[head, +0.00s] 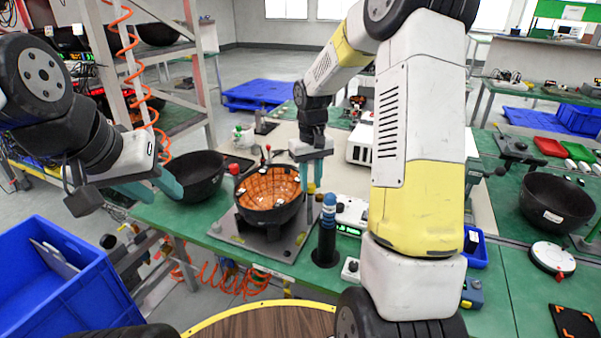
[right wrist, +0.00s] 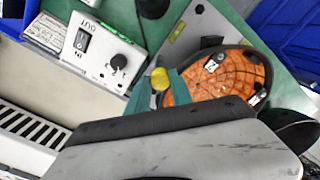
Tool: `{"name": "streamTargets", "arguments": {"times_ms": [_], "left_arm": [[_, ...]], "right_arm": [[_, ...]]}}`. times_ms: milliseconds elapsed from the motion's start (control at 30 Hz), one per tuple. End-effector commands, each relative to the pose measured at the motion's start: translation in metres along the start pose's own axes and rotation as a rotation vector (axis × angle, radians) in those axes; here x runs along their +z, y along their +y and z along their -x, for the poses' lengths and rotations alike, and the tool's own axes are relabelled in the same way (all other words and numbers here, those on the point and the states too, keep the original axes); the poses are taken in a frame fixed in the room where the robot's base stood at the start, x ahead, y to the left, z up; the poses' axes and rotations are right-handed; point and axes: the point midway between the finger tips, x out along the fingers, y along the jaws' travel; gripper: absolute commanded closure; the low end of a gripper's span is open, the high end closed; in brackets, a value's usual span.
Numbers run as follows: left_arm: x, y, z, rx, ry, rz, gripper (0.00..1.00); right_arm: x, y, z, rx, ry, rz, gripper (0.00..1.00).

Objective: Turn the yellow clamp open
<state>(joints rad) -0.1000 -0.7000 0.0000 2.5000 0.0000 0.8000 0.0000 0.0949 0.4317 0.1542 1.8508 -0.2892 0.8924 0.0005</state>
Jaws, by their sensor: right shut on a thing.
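The yellow clamp (head: 311,187) stands at the right rim of a black bowl with an orange grid lining (head: 268,188). In the right wrist view the clamp's yellow knob (right wrist: 160,77) sits between the teal fingers. My right gripper (head: 312,178) points down from above and is shut on the yellow clamp; it also shows in the right wrist view (right wrist: 159,92). The clamp's lower part is hidden by the fingers. My left gripper (head: 155,190) is open and empty, left of the bench, with its teal fingers apart.
The bowl rests on a grey plate (head: 245,245). A red-knobbed clamp (head: 235,170) stands at its left. A blue-topped black post (head: 327,230) stands close in front on the right. An empty black bowl (head: 195,178) is behind left; a blue bin (head: 65,285) is front left.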

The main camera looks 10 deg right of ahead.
Motion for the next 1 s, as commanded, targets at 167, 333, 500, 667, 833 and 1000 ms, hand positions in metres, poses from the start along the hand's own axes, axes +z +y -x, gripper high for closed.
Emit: {"name": "streamTargets", "arguments": {"times_ms": [167,333,500,667,833,1000], "left_arm": [[0.0,0.0,0.0,0.0,0.0,0.0,0.64],[0.0,0.0,0.0,0.0,0.0,0.0,0.64],[0.0,0.0,0.0,0.0,0.0,0.0,0.64],[0.0,0.0,0.0,0.0,0.0,0.0,0.64],[0.0,0.0,0.0,0.0,0.0,0.0,0.64],[0.0,0.0,0.0,0.0,0.0,0.0,0.64]], "right_arm": [[-0.0015,-0.0001,0.0016,0.001,0.005,-0.094,1.0],[-0.0015,0.0001,0.0016,0.001,0.005,-0.148,1.0],[-0.0016,0.0001,0.0016,0.001,0.006,-0.172,1.0],[-0.0016,0.0002,0.0015,0.001,0.006,-0.178,1.0],[-0.0016,0.0002,0.0015,0.001,0.006,-0.178,1.0],[-0.0013,0.0002,0.0013,0.001,0.005,-0.177,0.54]]}}
